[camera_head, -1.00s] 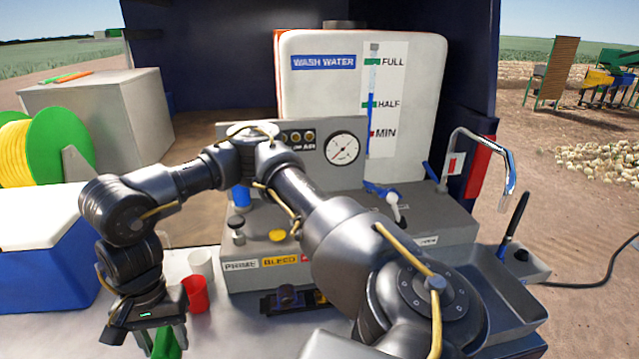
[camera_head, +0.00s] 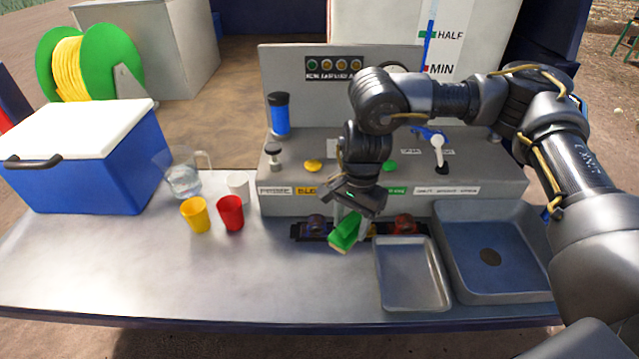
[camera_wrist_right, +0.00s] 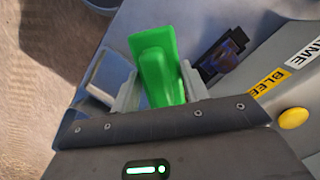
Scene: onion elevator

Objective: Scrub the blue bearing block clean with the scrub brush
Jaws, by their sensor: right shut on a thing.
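My right gripper (camera_head: 352,212) is shut on the green scrub brush (camera_head: 345,233), whose pale bristle edge faces down toward the front. The brush hangs in front of the console, over or just before the middle of a dark rack; I cannot tell whether it touches. The blue bearing block (camera_head: 316,223) sits in the rack's left part, left of the brush and apart from it. In the right wrist view, the brush (camera_wrist_right: 158,62) lies between the fingers (camera_wrist_right: 160,92), and the blue block (camera_wrist_right: 238,38) shows to its right. My left gripper is not in view.
A red-orange block (camera_head: 404,223) sits at the rack's right (camera_head: 428,229). A grey tray (camera_head: 378,285) and a sink (camera_head: 450,280) lie to the right. Yellow (camera_head: 196,215), red (camera_head: 231,214) and white (camera_head: 238,187) cups stand left. The front-left counter (camera_head: 150,270) is clear.

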